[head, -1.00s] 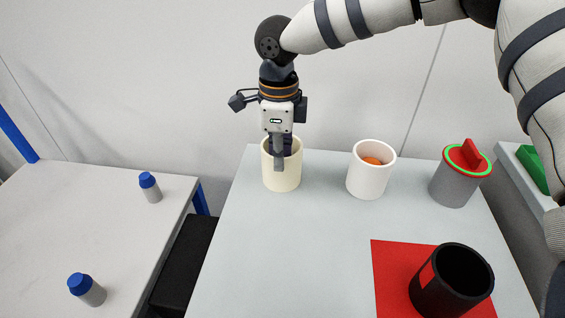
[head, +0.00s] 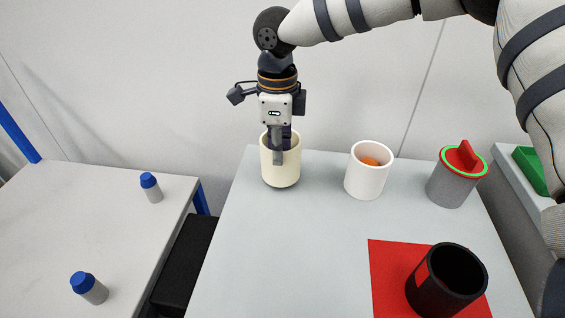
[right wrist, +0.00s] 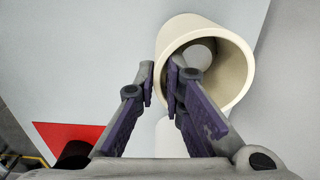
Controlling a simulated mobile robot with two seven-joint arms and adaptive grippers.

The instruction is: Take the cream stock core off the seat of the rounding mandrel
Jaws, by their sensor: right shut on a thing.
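The cream stock core (head: 281,174) is an upright, open-topped cream cylinder at the back left of the grey table. My right gripper (head: 278,152) points down and is shut on its near wall, one finger inside and one outside. In the right wrist view the fingertips (right wrist: 161,78) pinch the rim of the core (right wrist: 236,62), with a pale round patch showing inside it. A dark shadow lies under the core's lower edge, which looks slightly raised. I cannot make out the rounding mandrel or its seat. My left gripper is not in view.
A white cup (head: 367,178) with something orange inside stands right of the core. Beyond it is a grey canister (head: 450,188) with a red and green lid. A black cup (head: 428,290) stands on a red mat (head: 386,262). The table's middle is clear.

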